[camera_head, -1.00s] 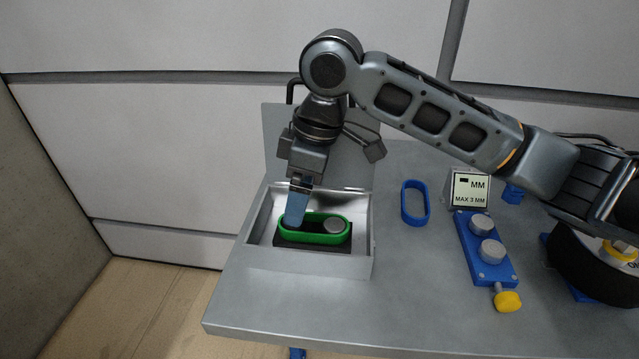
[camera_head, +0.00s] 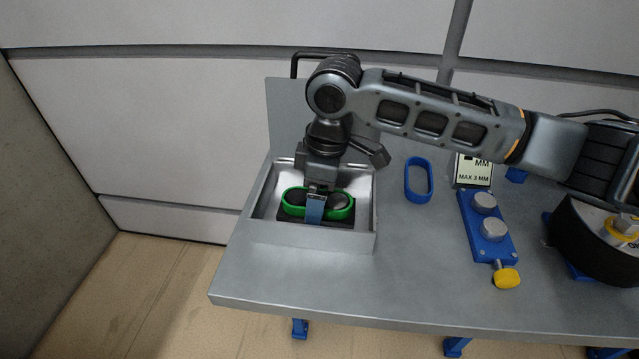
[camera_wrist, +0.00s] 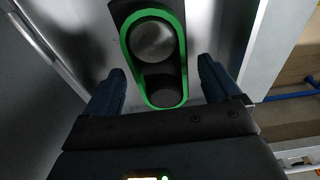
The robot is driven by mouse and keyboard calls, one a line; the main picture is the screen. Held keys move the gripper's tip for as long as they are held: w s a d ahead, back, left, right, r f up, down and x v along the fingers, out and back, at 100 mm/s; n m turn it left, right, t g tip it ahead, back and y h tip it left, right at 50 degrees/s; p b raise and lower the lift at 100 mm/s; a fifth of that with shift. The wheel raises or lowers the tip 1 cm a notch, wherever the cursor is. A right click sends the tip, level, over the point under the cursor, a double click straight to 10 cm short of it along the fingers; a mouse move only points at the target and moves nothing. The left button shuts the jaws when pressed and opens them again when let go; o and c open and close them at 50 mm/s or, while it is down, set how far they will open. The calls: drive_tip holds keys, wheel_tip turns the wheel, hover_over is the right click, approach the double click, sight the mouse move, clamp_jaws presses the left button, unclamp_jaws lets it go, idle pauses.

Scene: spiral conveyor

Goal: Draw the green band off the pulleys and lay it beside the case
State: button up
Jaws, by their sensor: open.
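The green band (camera_head: 348,212) loops around two round grey pulleys inside the metal case (camera_head: 366,215), whose lid stands up at the back. In the wrist view the band (camera_wrist: 150,104) runs around the nearer pulley (camera_wrist: 162,84) and the farther pulley (camera_wrist: 153,40) on a dark base. My gripper (camera_head: 314,212) is down in the case at the middle of the band. In the wrist view its two blue fingers stand apart, one on each side of the band, with visible gaps. The gripper (camera_wrist: 160,70) holds nothing. In the head view the finger hides part of the band's front.
A loose blue band (camera_head: 407,182) lies right of the case. Farther right are a blue plate (camera_head: 476,215) with two grey pulleys and a yellow knob (camera_head: 506,278), a sign (camera_head: 473,172), and a large black drum (camera_head: 590,250).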

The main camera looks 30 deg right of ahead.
drive_tip(key=c, duration=1.3)
drive_tip(key=shift+o, duration=0.2)
drive_tip(key=shift+r, duration=0.1)
drive_tip(key=shift+r, duration=0.1)
drive_tip(key=shift+r+p, duration=1.7)
drive_tip(key=shift+p, duration=0.1)
wheel_tip(320, 180, up, 4)
drive_tip(key=p, duration=0.3)
